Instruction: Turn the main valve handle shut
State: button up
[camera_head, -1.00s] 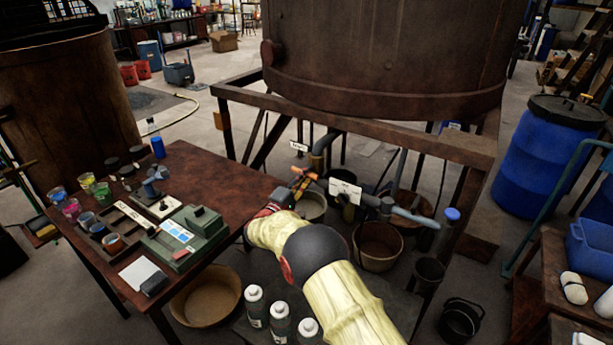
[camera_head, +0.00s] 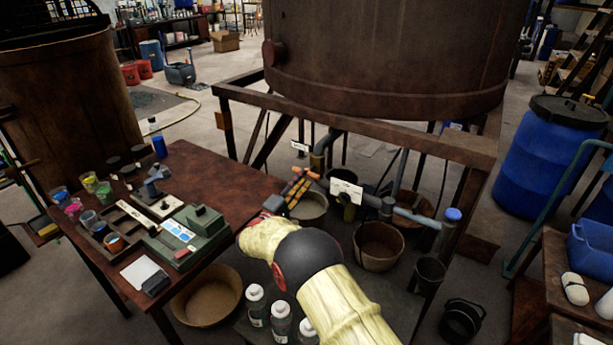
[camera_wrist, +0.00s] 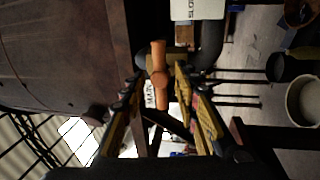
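The valve handle (camera_wrist: 160,76) is an orange bar with a round hub, on a dark pipe below the big vat. In the wrist view it stands upright in the picture, and a white tag (camera_wrist: 150,95) reading like "MAIN" shows behind it. In the head view the orange handle (camera_head: 311,174) is small and partly mixed with my fingers. My gripper (camera_wrist: 158,82) is open, its yellow-and-black fingers on either side of the handle's lower part. I see gaps beside the handle; contact cannot be told. My gripper (camera_head: 297,187) also shows in the head view.
The brown vat (camera_head: 385,60) and its frame beam (camera_head: 370,130) stand above and near the valve. A table (camera_head: 230,175) with cups and a green device is at left. Bottles (camera_head: 281,320) and buckets (camera_head: 379,245) stand below. Another white tag (camera_head: 345,190) hangs at right.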

jog(key=v, duration=0.8)
jog(key=s+d+f+n+g, duration=0.1)
jog(key=s+d+f+g, duration=0.2)
jog(key=f, duration=0.3)
jog(key=s+d+f+n+g, duration=0.1)
jog(key=s+d+f+g, duration=0.2)
jog(key=f, duration=0.2)
jog(key=s+d+m+g+y, duration=0.1)
jog(key=s+d+m+g, duration=0.1)
jog(key=s+d+g, duration=0.7)
jog(key=s+d+r+m+y+p, duration=0.1)
jog(key=s+r+m+y, duration=0.15)
jog(key=s+r, duration=0.45)
jog(key=s+d+r+m+y+p, duration=0.2)
jog(key=s+r+y, duration=0.1)
jog(key=s, duration=0.7)
jog(key=s+d+r+m+y+p, duration=0.1)
jog(key=s+r+m+y, duration=0.15)
jog(key=s+r, duration=0.45)
jog(key=s+d+r+m+t+y+p, duration=0.2)
jog(key=s+d+r+m+t+p, duration=0.1)
jog(key=s+r, duration=0.6)
notch_tip(320, 180, up, 3)
jog(key=shift+d+f+m+t, duration=0.15)
jog(key=shift+d+m+t, duration=0.3)
jog(key=shift+d, duration=0.65)
